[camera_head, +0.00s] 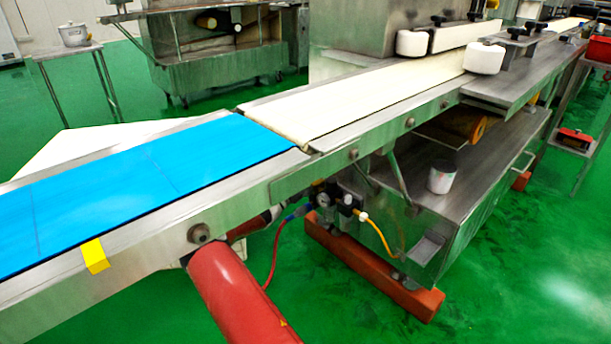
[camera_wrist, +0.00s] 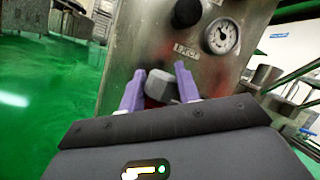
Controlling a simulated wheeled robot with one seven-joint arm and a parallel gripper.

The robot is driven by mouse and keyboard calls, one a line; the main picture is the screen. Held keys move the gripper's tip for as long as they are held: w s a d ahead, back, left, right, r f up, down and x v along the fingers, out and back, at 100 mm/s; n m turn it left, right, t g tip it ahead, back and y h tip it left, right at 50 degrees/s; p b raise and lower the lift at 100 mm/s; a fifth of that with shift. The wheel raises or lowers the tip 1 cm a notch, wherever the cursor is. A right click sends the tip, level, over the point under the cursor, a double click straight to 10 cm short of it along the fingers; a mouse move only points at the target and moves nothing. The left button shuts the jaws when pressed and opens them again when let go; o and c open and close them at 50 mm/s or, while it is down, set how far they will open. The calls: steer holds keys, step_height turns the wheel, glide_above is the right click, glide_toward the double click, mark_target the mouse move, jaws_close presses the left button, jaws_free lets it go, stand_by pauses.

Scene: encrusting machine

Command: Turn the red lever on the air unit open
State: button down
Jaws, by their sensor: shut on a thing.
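In the head view the air unit's gauge (camera_head: 323,200) shows small, under the conveyor; the lever cannot be made out.
The conveyor with a blue belt (camera_head: 140,185) and a cream belt (camera_head: 370,95) runs above the unit. A yellow hose (camera_head: 378,232) and a red hose (camera_head: 274,258) hang nearby. A red floor beam (camera_head: 370,275) lies below. Green floor at front right is clear.

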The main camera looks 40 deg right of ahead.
steer(key=shift+s+d+f, duration=0.1)
steer(key=shift+s+f, duration=0.1)
steer(key=shift+s, duration=0.05)
steer(key=c, duration=1)
jaws_free()
steer(key=shift+w+r, duration=0.1)
steer(key=shift+a, duration=0.25)
steer(key=v, duration=0.7)
steer(key=shift+a+f+p, duration=0.15)
steer(key=shift+f+p, duration=0.1)
steer(key=shift+p, duration=0.1)
